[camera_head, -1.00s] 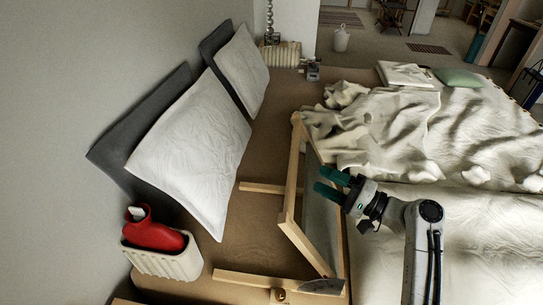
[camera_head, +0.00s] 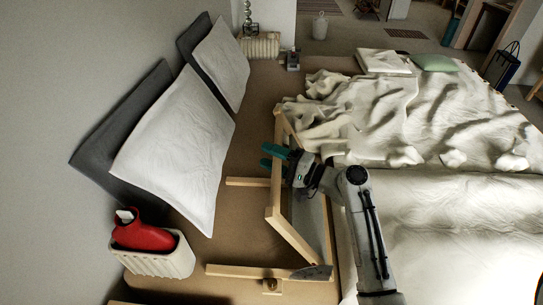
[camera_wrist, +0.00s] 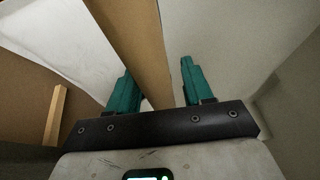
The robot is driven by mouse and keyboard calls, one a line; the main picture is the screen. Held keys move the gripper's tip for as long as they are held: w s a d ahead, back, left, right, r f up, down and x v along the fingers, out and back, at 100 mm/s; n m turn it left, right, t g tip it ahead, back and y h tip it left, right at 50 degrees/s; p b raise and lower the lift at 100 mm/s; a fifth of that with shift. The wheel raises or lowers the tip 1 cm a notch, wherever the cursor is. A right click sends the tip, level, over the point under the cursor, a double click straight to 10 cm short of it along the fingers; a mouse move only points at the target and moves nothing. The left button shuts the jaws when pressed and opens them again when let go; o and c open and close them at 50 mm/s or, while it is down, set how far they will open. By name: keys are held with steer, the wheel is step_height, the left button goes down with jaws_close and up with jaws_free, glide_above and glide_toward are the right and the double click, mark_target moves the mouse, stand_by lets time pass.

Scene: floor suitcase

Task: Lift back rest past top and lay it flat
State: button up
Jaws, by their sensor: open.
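The back rest (camera_head: 275,195) is a light wooden frame in the head view, raised at a slant from the brown bed base (camera_head: 240,225). Its raised bar runs away from me, and its side rail slopes down to the right. My gripper (camera_head: 268,156) is open at this bar, about midway along it. In the wrist view, the wooden bar (camera_wrist: 135,45) passes between the two teal fingers of my gripper (camera_wrist: 156,66), closer to the left finger. I cannot tell whether either finger touches it. My gripper hides part of the bar in the head view.
White pillows (camera_head: 180,145) lean on grey cushions (camera_head: 150,110) along the left wall. A white basket (camera_head: 160,262) with a red bottle (camera_head: 140,235) stands at lower left. The bed with rumpled white bedding (camera_head: 430,110) fills the right. Bare base lies between pillows and frame.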

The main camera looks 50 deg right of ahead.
jaws_close()
stand_by(0.4)
